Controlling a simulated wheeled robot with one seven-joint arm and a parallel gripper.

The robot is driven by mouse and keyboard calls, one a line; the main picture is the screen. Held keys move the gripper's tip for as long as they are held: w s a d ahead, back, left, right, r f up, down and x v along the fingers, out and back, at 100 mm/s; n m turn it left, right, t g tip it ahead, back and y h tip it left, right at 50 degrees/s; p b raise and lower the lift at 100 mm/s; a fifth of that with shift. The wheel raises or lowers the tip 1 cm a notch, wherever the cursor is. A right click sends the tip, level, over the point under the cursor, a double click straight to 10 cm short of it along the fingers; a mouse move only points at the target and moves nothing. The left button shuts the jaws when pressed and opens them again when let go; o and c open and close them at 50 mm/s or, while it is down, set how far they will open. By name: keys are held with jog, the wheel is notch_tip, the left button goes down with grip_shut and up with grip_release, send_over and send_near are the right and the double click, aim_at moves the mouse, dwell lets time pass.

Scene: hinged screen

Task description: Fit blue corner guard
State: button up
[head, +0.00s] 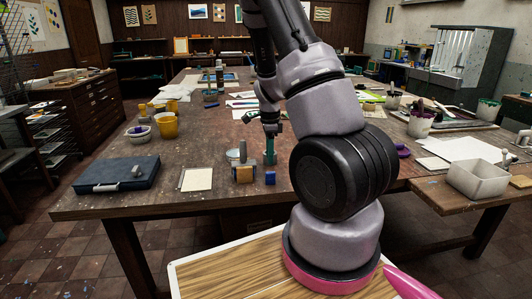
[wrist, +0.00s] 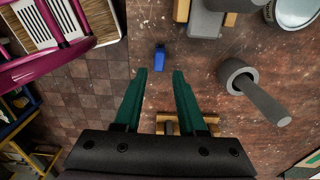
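The blue corner guard (head: 270,178) is a small blue block lying on the table close to its near edge. In the wrist view the blue piece (wrist: 159,57) lies beyond my fingertips, roughly in line with the gap between them. My gripper (head: 270,152) has teal fingers pointing down over the table, behind the blue piece in the head view. In the wrist view the fingers of my gripper (wrist: 159,71) are apart with nothing between them. A grey and wooden block (head: 243,174) stands just left of the blue piece. I cannot identify where the guard fits.
A grey cylinder with a rod (wrist: 240,76) stands right of my fingers in the wrist view. A wooden piece (wrist: 180,127) shows partly under my gripper. A dark blue case (head: 117,174) and a pale square panel (head: 197,179) lie further left. The table edge is close by.

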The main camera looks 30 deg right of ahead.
aim_at(270, 178)
notch_tip(270, 178, down, 7)
jog(key=shift+r, duration=0.1)
grip_shut()
jog(key=shift+r, duration=2.05)
jog(key=shift+r, duration=0.1)
